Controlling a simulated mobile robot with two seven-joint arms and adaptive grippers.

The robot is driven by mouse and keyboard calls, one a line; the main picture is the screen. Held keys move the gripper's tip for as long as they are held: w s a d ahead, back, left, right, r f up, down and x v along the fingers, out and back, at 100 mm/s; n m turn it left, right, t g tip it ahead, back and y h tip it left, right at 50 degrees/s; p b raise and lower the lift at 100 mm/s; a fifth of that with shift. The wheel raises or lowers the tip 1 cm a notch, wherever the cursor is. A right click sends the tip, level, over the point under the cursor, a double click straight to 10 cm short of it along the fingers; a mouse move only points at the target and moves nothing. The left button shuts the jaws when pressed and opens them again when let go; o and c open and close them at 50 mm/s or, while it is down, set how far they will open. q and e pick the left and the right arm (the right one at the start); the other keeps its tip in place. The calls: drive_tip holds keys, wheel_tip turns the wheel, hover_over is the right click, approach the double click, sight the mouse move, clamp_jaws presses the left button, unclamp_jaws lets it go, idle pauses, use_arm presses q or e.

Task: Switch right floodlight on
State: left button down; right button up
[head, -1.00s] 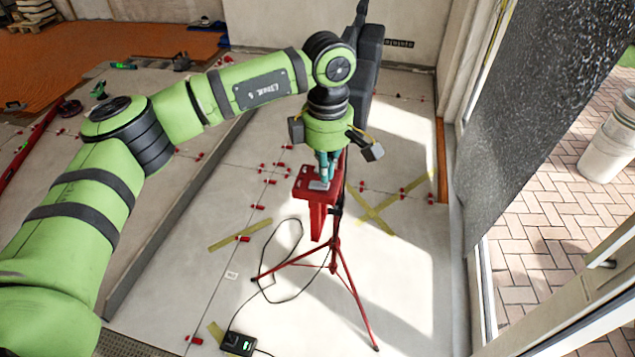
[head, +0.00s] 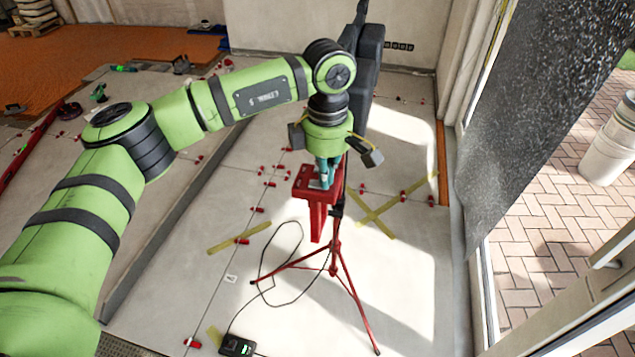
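A floodlight stands on a red tripod (head: 333,258). Its dark lamp body (head: 368,65) rises behind my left gripper, and a red box-like part (head: 318,215) with a small pale patch on top sits below the gripper. My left gripper (head: 325,183) points straight down onto the top of this red part. Its teal fingertips are close together at the patch; whether they touch it cannot be told. The fingers hide part of the patch. I cannot tell whether the lamp is lit. My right gripper is not in view.
A black cable runs from the tripod to a small black box (head: 237,346) on the floor. Yellow tape crosses (head: 372,212) and red levelling clips (head: 257,210) mark the pale tiles. A glazed door (head: 540,110) stands at right.

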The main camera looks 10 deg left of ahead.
use_arm(q)
drive_tip(key=shift+s+f, duration=0.15)
drive_tip(key=shift+f, duration=0.2)
drive_tip(key=shift+r, duration=0.1)
drive_tip(key=shift+w+r+p, duration=0.2)
drive_tip(key=shift+r+p, duration=0.2)
drive_tip(key=shift+r, duration=0.5)
drive_tip(key=shift+r+p, duration=1.25)
drive_tip(key=shift+r, duration=1.35)
drive_tip(key=shift+s, duration=0.1)
